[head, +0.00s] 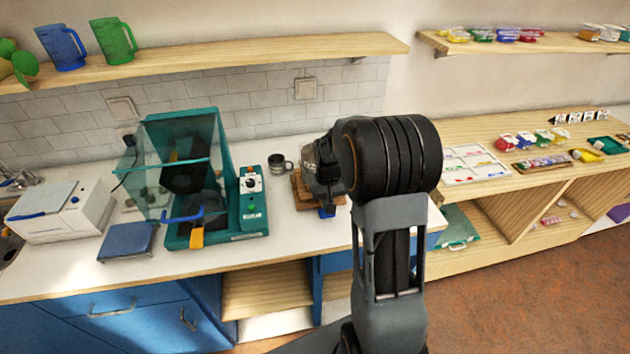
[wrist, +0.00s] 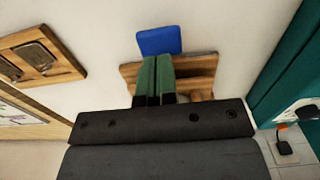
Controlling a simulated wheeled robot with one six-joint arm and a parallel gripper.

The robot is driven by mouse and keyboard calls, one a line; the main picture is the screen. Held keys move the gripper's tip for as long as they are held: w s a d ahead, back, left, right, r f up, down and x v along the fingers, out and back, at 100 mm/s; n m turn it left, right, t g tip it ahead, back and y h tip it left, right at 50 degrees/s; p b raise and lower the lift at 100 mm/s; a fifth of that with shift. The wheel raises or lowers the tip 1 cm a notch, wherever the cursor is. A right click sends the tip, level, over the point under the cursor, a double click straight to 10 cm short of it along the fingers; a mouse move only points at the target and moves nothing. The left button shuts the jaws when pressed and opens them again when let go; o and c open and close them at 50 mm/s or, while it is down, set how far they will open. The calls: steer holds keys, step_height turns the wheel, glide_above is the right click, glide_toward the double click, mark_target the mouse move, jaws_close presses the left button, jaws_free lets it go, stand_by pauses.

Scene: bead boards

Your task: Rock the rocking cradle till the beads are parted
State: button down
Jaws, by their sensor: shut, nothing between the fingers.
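A wooden piece, apparently the rocking cradle (wrist: 205,68), lies under my gripper in the wrist view, with a blue pad (wrist: 158,40) at its edge. In the head view a wooden piece (head: 302,192) with a blue part (head: 327,212) shows on the counter, partly covered by my arm. My gripper (wrist: 157,60) is shut and empty; its green fingers are together over the wood. I cannot tell whether they touch it. A small rounded wooden part (wrist: 203,95) shows beside the fingers. No beads can be made out; my gripper hides part of the wood.
A wooden board with metal plates (wrist: 38,58) lies to the left in the wrist view. White counter is clear between them.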

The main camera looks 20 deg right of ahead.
steer(key=shift+f, duration=0.1)
steer(key=shift+f+b, duration=1.9)
steer(key=shift+f, duration=0.6)
steer(key=shift+r+p, duration=1.9)
steer(key=shift+r, duration=0.7)
steer(key=shift+r, duration=0.1)
step_height(320, 180, up, 6)
steer(key=p, duration=0.4)
